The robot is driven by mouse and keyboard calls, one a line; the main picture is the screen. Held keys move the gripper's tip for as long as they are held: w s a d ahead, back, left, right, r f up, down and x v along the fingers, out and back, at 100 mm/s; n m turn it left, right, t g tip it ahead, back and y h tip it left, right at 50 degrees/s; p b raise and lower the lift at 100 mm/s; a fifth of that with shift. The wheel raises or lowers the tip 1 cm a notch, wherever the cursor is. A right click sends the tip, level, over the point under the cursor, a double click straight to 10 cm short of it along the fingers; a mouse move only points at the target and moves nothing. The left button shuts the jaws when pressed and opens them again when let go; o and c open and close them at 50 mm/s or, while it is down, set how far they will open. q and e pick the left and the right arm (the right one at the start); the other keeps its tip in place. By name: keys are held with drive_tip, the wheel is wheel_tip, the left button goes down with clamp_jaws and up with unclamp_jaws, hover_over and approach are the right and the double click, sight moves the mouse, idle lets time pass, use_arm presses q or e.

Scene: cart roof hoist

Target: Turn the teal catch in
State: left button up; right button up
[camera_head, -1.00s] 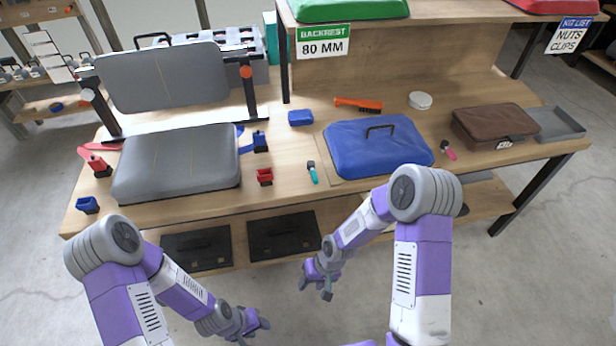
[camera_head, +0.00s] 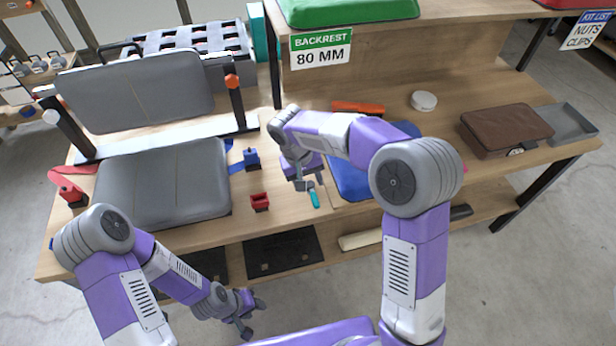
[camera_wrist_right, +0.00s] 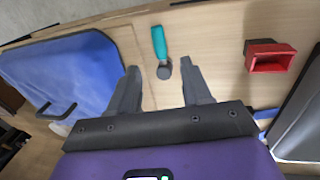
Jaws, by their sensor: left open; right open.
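The teal catch (camera_head: 314,199) lies on the bench top, with a teal handle and a grey round end. In the right wrist view, the teal catch (camera_wrist_right: 158,42) sits centrally, its round end in line with the gap between my fingertips and its handle pointing away. My right gripper (camera_head: 305,184) is open and empty, just above and beside the catch; in its wrist view the gripper (camera_wrist_right: 159,70) has one finger either side of the round end. Whether it touches the catch I cannot tell. My left gripper (camera_head: 246,314) is open and empty, low in front of the bench.
A red open-topped block (camera_head: 260,202) stands left of the catch, with a blue block (camera_head: 251,160) behind it. The blue padded cover (camera_head: 350,183) is right of the catch, partly hidden by my right arm. A grey seat cushion (camera_head: 165,185) is at left.

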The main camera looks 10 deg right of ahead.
sight(314, 198)
drive_tip(key=f, duration=0.2)
drive_tip(key=d+f+b, duration=0.1)
drive_tip(key=f, duration=0.2)
drive_tip(key=f+b, duration=0.1)
drive_tip(key=f, duration=0.1)
drive_tip(key=shift+s+d+f, duration=0.15)
drive_tip(key=shift+s+d, duration=0.05)
drive_tip(key=shift+d, duration=0.05)
clamp_jaws()
